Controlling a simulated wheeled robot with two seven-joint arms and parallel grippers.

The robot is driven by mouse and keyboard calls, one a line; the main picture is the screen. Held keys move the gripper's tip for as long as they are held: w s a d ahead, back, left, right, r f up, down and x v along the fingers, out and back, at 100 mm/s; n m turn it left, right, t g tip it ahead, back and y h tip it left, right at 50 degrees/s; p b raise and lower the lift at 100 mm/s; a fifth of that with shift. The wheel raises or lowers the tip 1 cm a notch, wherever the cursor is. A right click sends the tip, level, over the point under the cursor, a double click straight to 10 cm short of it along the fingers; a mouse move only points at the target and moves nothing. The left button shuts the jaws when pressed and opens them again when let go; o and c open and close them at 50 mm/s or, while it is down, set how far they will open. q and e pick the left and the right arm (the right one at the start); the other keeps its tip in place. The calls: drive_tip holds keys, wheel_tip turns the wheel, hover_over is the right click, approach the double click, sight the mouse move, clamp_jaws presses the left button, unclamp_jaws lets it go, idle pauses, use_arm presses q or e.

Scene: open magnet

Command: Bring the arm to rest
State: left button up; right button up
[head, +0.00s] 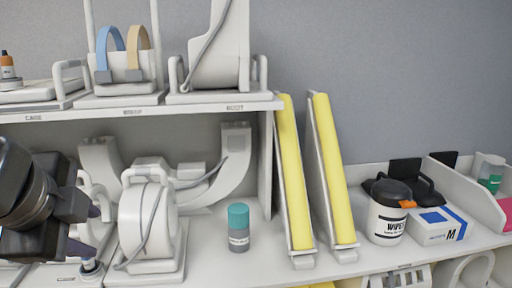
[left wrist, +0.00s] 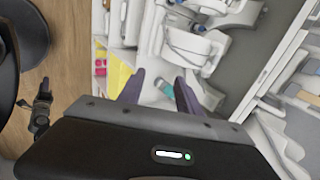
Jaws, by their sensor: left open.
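My left gripper (head: 92,208) comes in from the left edge in the head view, in front of the lower shelf. Its dark fingers also show in the left wrist view (left wrist: 158,92), spread apart with nothing held between them. In the head view it is in front of white coil-like devices and hides part of one. A dark jointed part (left wrist: 42,108) at the left of the left wrist view may be my right gripper, but its jaws are too small to read.
A white coil device (head: 147,220) and a teal-capped bottle (head: 238,230) stand on the lower shelf near my left gripper. Yellow pads (head: 295,170) lean upright in the middle. A wipes tub (head: 387,222) and a box (head: 438,226) stand right. The upper shelf (head: 190,106) overhangs.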

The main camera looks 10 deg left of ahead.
use_arm(q)
drive_tip(key=w+d+f+n+g+h, duration=0.1)
drive_tip(key=w+f+n+h, duration=0.15)
drive_tip(key=w+f, duration=1.15)
drive_tip(key=w+d+f+n+g+h, duration=0.1)
drive_tip(key=w+d+f, duration=0.15)
drive_tip(key=f, duration=0.55)
drive_tip(key=w+d+f+n+g+h, duration=0.1)
drive_tip(key=w+d+f, duration=0.15)
drive_tip(key=f, duration=0.45)
drive_tip(key=w+d+f+n+h, duration=0.15)
drive_tip(key=d+f, duration=0.25)
drive_tip(key=f, duration=0.4)
drive_tip(key=s+d+f+n+g, duration=0.1)
drive_tip(key=s+d+f+n, duration=0.2)
drive_tip(key=f, duration=0.6)
drive_tip(key=s+d+f+n+g, duration=0.1)
drive_tip(key=s+d+f, duration=0.3)
drive_tip(key=f, duration=0.5)
drive_tip(key=s+d+f+n+g, duration=0.1)
drive_tip(key=s+d+f+n, duration=0.1)
drive_tip(key=s+f, duration=0.4)
drive_tip(key=s+d+f+n+g, duration=0.1)
drive_tip(key=s+d+f+n, duration=0.2)
drive_tip(key=s+f, duration=0.4)
drive_tip(key=s, duration=0.3)
drive_tip(key=shift+s+d+f+n+g+h, duration=0.15)
drive_tip(key=shift+s+d+n+g+h, duration=0.15)
drive_tip(key=shift+s+d+n, duration=0.1)
